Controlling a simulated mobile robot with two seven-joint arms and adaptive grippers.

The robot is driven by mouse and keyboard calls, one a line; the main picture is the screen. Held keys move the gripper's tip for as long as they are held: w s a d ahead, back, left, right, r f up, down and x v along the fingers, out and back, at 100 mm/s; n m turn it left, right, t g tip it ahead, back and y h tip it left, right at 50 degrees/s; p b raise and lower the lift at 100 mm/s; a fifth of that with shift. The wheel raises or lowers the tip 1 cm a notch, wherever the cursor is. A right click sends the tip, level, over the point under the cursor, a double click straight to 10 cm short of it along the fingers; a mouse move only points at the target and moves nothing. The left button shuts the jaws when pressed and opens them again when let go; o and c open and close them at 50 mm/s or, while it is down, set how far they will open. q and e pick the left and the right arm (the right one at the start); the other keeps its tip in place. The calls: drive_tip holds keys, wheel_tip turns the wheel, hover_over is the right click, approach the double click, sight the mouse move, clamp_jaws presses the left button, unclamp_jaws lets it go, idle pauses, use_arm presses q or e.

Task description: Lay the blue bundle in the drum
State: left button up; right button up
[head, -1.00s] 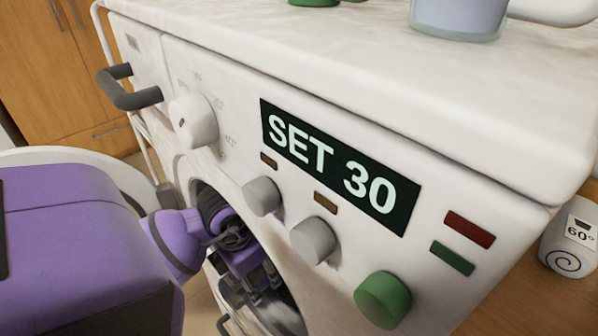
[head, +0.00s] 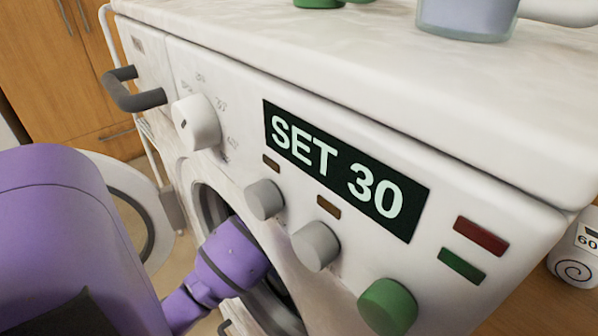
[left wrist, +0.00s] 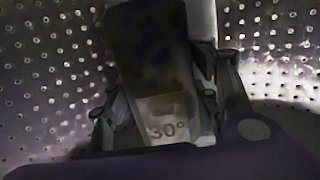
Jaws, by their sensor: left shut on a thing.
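The bundle (left wrist: 155,60) looks very dark in the left wrist view, and its blue barely shows. It carries a pale tag reading 30° (left wrist: 168,125). My left gripper (left wrist: 165,98) is shut on it, one finger on each side. The perforated metal wall of the drum (left wrist: 45,65) surrounds them. Whether the bundle touches the drum is unclear. In the head view my left arm reaches into the round opening of the washing machine (head: 207,200), and the gripper and bundle are hidden inside. My right gripper is out of view.
The round door (head: 140,190) stands open at the left. The front panel has a SET 30 display (head: 345,165), several knobs and a green knob (head: 388,306). A white container (head: 575,268) stands at the right. A glass vessel (head: 467,15) is on top.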

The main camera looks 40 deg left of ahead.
use_arm(q)
drive_tip(key=shift+w+f, duration=0.15)
drive_tip(key=shift+f, duration=0.25)
drive_tip(key=shift+f, duration=0.1)
drive_tip(key=shift+f, duration=0.15)
drive_tip(key=o, duration=1.4)
drive_tip(key=r, duration=0.5)
drive_tip(key=r+p, duration=0.1)
drive_tip(key=r, duration=0.2)
drive_tip(key=shift+s, duration=0.4)
